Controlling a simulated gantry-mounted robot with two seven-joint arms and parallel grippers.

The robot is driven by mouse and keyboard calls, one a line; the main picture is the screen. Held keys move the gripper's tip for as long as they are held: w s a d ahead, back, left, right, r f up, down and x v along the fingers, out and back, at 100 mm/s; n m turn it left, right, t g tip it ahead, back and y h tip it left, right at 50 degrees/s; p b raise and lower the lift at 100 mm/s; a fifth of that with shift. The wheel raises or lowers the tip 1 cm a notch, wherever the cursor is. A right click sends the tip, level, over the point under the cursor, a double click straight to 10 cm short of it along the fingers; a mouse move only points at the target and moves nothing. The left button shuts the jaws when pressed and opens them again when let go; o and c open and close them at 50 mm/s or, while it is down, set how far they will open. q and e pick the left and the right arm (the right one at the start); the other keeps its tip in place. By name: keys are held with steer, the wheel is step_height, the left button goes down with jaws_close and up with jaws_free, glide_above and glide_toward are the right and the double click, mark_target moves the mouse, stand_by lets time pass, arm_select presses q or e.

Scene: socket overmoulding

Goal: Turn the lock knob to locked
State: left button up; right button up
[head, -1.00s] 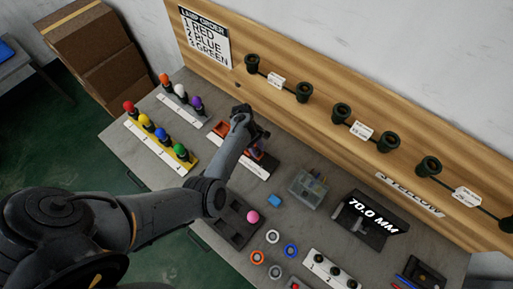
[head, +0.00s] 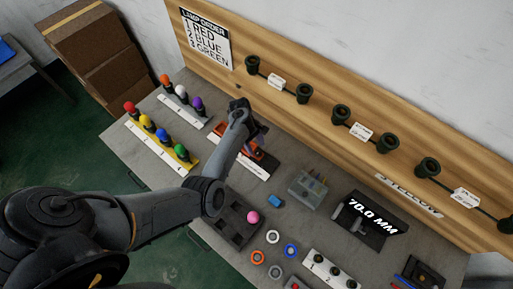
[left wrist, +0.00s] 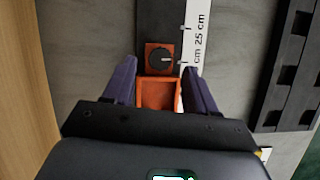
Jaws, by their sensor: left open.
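The lock knob (left wrist: 160,60) is a round black knob with a pale pointer line, set on a square orange block in the left wrist view. The pointer lies roughly sideways, pointing right. Below it in that view is an orange frame (left wrist: 157,93), partly hidden by my gripper body. My left gripper (left wrist: 160,70) is open, with its dark purple fingers on either side of the orange parts; I see no contact with the knob. In the head view my left gripper (head: 256,134) is over the orange fixture (head: 247,152), and the knob cannot be made out there. My right gripper is out of view.
A white scale strip (left wrist: 197,45) runs beside the knob. Lamp racks stand at left; the wooden socket board (head: 320,85) rises behind.

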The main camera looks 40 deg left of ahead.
arm_select(q)
steer(key=shift+v, duration=2.3)
steer(key=shift+a, duration=0.1)
steer(key=s+a+r+m+t+y, duration=0.1)
steer(key=s+a+r+m+y, duration=0.1)
steer(key=s+m+y, duration=0.5)
steer(key=s+d+r+m+t+h, duration=0.1)
steer(key=s+d+r+m, duration=0.45)
steer(key=s+d, duration=0.3)
steer(key=s+d+r+m+t+h, duration=0.2)
steer(key=s+d+r+m, duration=0.3)
steer(key=s+d+m, duration=0.3)
step_height(320, 180, up, 18)
steer(key=n+p, duration=0.1)
steer(key=p, duration=1.8)
steer(key=shift+r, duration=0.2)
steer(key=shift+s+a, duration=0.1)
